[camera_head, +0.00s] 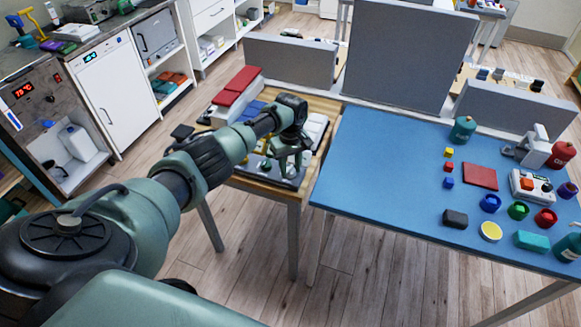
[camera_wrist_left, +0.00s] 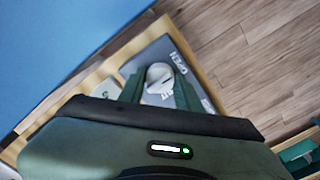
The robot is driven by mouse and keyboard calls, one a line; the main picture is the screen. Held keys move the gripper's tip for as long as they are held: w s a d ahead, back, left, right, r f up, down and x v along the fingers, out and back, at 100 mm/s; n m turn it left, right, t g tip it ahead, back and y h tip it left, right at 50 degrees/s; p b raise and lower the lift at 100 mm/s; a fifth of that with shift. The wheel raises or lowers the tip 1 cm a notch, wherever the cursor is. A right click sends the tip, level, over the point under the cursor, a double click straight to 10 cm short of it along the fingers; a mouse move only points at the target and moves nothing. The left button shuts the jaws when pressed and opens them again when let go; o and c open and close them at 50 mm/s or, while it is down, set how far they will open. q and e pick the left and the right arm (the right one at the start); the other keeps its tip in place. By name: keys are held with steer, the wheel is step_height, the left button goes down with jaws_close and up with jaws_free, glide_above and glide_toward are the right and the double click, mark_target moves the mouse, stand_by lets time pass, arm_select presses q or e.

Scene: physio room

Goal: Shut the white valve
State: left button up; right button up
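The white valve (camera_wrist_left: 160,76) is a round knob with a slot-like mark, on a grey panel (camera_wrist_left: 152,53) with white lettering that seems to include "OPEN". My left gripper (camera_wrist_left: 160,90) points down over it, with one green finger on each side of the knob. The fingers stand apart; I cannot tell whether they touch the knob. In the head view my left gripper (camera_head: 283,168) is low over the panel on the small wooden table (camera_head: 296,187), and hides much of it. My right gripper is not in view.
A blue-topped table (camera_head: 380,180) stands close on the right, with bottles, coloured caps and blocks on it. Grey partitions (camera_head: 410,50) rise behind. White cabinets (camera_head: 118,95) line the left.

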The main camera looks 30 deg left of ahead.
arm_select(q)
jaws_close()
steer(key=m, duration=0.8)
steer(key=shift+m+p, duration=0.3)
steer(key=shift+p, duration=0.05)
steer(key=m, duration=0.5)
steer(key=shift+m, duration=2.1)
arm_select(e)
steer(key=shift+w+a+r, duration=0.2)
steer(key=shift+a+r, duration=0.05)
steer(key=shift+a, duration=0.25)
arm_select(q)
steer(key=shift+r, duration=0.1)
steer(key=o, duration=0.9)
jaws_free()
